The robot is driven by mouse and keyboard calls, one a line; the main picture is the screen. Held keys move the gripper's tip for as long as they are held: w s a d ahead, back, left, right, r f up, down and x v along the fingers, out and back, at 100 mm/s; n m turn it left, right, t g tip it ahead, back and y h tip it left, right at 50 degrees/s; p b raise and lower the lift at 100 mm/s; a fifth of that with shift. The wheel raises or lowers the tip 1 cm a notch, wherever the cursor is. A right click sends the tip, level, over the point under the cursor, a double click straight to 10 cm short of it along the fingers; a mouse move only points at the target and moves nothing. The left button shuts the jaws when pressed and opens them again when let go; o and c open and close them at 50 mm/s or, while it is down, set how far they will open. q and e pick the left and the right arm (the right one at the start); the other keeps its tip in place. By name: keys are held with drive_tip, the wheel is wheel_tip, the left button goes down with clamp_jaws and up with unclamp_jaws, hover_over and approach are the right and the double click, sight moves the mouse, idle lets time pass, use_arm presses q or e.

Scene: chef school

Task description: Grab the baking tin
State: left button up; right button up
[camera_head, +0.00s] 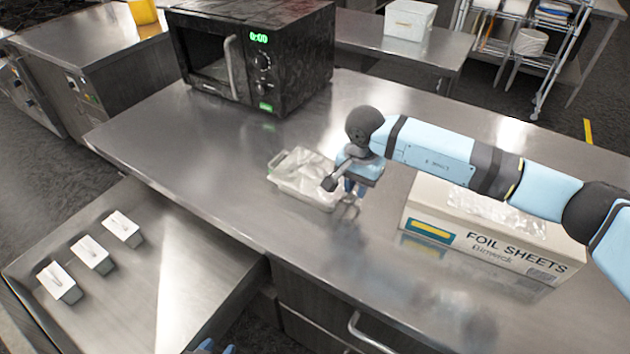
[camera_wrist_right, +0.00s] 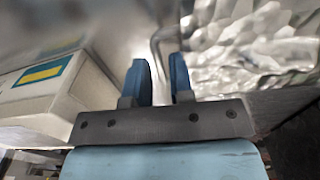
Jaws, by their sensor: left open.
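The baking tin is a shallow silver foil tray (camera_head: 298,178) on the steel counter, left of my right gripper. In the right wrist view its crinkled foil (camera_wrist_right: 250,45) fills the upper right. My right gripper (camera_head: 350,190) points down at the tin's right end, low over the counter. In the right wrist view its two blue fingers (camera_wrist_right: 160,65) stand apart, with a gap between them near the tin's edge; I cannot tell whether they touch it. Only blue tips of my left gripper (camera_head: 216,348) show at the bottom edge of the head view.
A foil sheets box (camera_head: 480,235) stands close right of my right gripper; it also shows in the wrist view (camera_wrist_right: 45,95). A black microwave (camera_head: 255,55) stands behind the tin. A lower steel surface (camera_head: 170,265) with three small metal blocks is at left.

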drive_tip(key=f, duration=0.3)
drive_tip(key=f+p, duration=0.1)
drive_tip(key=f, duration=0.1)
drive_tip(key=shift+w+d+f, duration=0.1)
drive_tip(key=shift+w+d, duration=0.05)
drive_tip(key=shift+d, duration=0.1)
clamp_jaws()
